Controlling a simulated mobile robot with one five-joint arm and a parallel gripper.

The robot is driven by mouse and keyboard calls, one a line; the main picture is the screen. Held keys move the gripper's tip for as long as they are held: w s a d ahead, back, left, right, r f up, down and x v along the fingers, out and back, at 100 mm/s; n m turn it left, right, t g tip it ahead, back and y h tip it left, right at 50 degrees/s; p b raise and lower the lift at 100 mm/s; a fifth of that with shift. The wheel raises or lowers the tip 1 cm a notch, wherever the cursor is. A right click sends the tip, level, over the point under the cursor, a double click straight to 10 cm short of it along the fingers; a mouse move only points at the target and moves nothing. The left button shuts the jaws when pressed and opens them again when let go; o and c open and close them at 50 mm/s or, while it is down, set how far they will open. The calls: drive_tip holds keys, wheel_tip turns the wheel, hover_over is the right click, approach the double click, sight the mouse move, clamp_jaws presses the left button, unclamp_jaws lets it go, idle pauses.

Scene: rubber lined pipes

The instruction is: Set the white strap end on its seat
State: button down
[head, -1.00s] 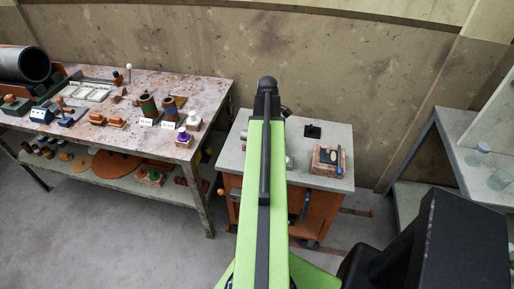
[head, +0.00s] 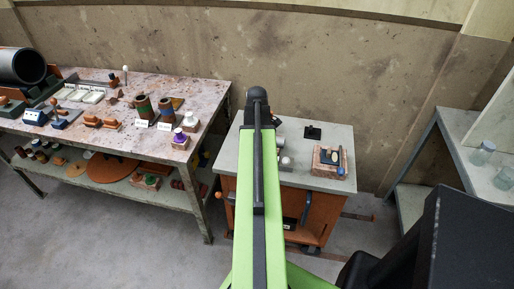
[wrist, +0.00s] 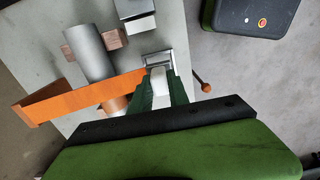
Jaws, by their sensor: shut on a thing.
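In the wrist view my gripper (wrist: 160,76), with dark green fingers, is shut on a narrow white piece (wrist: 160,92), which looks like the white strap end. Just beyond the fingertips lies a small grey metal bracket (wrist: 158,58). It may be the seat; I cannot tell whether the white piece touches it. An orange strip (wrist: 80,94) runs from the left up to the gripper. In the head view my arm hides the gripper and the white piece.
A rod with a brown knob (wrist: 206,88) sticks out at right. The grey-topped cart (head: 310,182) carries a wooden block (head: 330,161). A cluttered bench (head: 205,100) stands left.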

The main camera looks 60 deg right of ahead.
drive_tip(key=shift+f+b, duration=1.45)
drive_tip(key=shift+f, duration=0.3)
drive_tip(key=shift+f+b, duration=0.4)
drive_tip(key=c, duration=1.2)
unclamp_jaws()
drive_tip(key=shift+o, duration=0.2)
wheel_tip(320, 180, up, 17)
drive_tip(key=p, duration=1.7)
drive_tip(key=shift+r, duration=0.2)
